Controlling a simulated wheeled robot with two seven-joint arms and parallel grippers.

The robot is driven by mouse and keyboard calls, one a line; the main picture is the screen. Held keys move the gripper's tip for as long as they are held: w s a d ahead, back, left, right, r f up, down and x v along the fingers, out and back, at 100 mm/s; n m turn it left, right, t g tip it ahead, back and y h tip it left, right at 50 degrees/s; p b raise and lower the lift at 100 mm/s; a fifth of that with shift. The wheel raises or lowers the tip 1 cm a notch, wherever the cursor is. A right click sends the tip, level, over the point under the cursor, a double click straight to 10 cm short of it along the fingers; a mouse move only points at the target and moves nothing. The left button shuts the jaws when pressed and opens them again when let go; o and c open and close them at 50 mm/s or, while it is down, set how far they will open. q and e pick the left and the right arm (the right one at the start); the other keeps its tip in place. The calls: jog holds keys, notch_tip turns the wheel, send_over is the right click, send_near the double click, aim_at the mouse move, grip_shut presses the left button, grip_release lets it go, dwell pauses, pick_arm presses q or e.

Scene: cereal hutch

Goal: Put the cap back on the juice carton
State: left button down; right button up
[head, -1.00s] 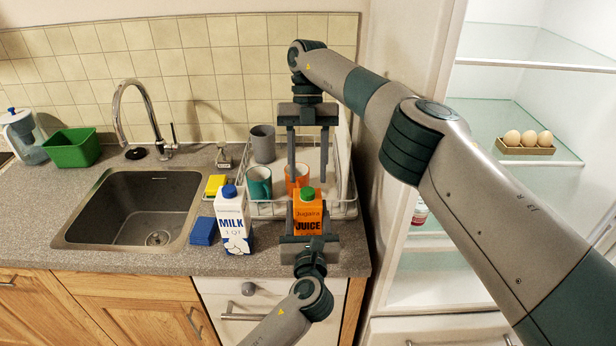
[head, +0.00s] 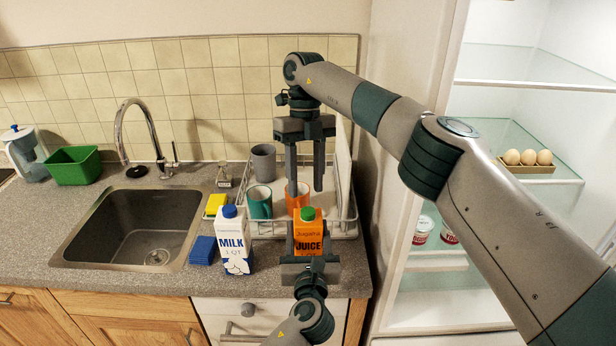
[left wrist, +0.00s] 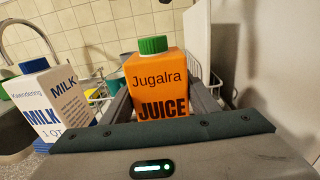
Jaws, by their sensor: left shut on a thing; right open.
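The orange juice carton (head: 309,231) stands upright on the counter in front of the dish rack. A green cap (head: 307,213) sits on its top; the left wrist view also shows the cap (left wrist: 153,44) on the carton (left wrist: 158,85). Whether the cap is tight I cannot tell. My left gripper (head: 308,240) is shut on the carton, one finger on each side. My right gripper (head: 305,188) is open and empty, pointing down above and behind the carton, over the rack.
A milk carton (head: 234,240) with a blue cap stands left of the juice. The dish rack (head: 347,222) behind holds a teal mug (head: 259,202), an orange mug (head: 297,199) and a grey cup (head: 263,162). Blue sponges (head: 203,250) lie by the sink (head: 75,245). The open fridge (head: 480,290) is at right.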

aim_at(308, 211)
jog(key=shift+s+d+r+n+t, duration=0.1)
jog(key=shift+s+r+n+t, duration=0.35)
jog(key=shift+n, duration=2.3)
jog(key=shift+s+d+r+n+t, duration=0.25)
jog(key=shift+n+t, duration=0.35)
jog(key=shift+n, duration=2.2)
jog(key=shift+s+a+r+n+t, duration=0.15)
jog(key=shift+r+n+t, duration=0.35)
jog(key=shift+n, duration=2.25)
jog(key=shift+f, duration=0.2)
jog(key=shift+f, duration=3.9)
